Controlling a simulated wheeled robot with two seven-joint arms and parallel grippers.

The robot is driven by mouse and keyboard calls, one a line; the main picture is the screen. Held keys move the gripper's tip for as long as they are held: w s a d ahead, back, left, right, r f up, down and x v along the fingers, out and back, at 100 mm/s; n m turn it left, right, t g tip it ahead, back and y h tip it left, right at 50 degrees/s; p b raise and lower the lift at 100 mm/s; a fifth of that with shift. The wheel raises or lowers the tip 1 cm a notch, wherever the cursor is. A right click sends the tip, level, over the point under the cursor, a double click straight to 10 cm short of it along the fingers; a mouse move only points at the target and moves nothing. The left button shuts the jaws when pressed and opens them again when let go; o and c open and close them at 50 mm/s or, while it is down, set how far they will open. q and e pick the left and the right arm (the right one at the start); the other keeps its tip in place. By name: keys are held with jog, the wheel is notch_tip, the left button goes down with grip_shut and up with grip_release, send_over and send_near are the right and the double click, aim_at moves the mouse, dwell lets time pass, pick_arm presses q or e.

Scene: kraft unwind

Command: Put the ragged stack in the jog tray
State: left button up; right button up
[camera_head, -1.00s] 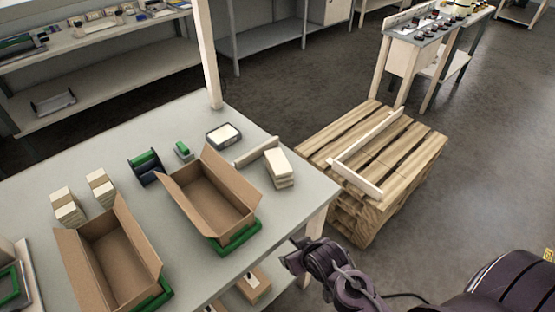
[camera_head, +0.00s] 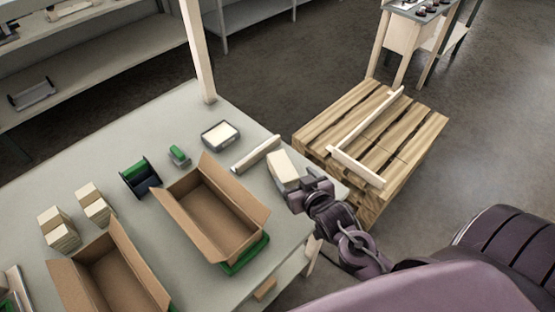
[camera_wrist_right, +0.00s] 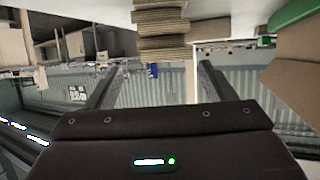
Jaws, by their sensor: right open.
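The ragged stack (camera_head: 281,164), pale on top with uneven layers, sits near the table's right edge. In the right wrist view its tan layered edges (camera_wrist_right: 160,22) show at the top middle, beyond the fingertips. My right gripper (camera_head: 306,188) is open and empty, close to the stack's near right side; part of the stack is hidden behind it. The fingers also show spread in the right wrist view (camera_wrist_right: 163,66). I cannot tell for sure which thing is the jog tray; a shallow dark-rimmed tray (camera_head: 233,143) with pale contents stands behind the boxes. My left gripper is out of view.
A pale wooden bar (camera_head: 256,154) lies beside the stack. Open cardboard boxes (camera_head: 247,208) (camera_head: 72,283) stand left of it. Two neater stacks (camera_head: 59,231) (camera_head: 94,205) are farther left. A pallet (camera_head: 405,150) stands beyond the table's right edge.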

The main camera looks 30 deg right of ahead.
aim_at(284, 164)
jog(key=shift+w+d, duration=0.1)
jog(key=shift+w, duration=0.75)
jog(key=shift+w+f+p, duration=0.2)
jog(key=shift+w+p, duration=0.2)
jog(key=shift+w, duration=0.35)
jog(key=p+x, duration=0.1)
jog(key=x, duration=0.2)
jog(key=shift+w+a+p, duration=0.2)
jog(key=shift+w+p, duration=0.15)
jog(key=shift+p, duration=0.05)
jog(key=shift+w+f, duration=0.2)
jog(key=shift+w, duration=0.1)
jog(key=shift+w+f, duration=0.1)
jog(key=c, duration=1.1)
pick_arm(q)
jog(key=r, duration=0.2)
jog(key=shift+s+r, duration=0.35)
pick_arm(e)
jog(key=shift+c, duration=0.6)
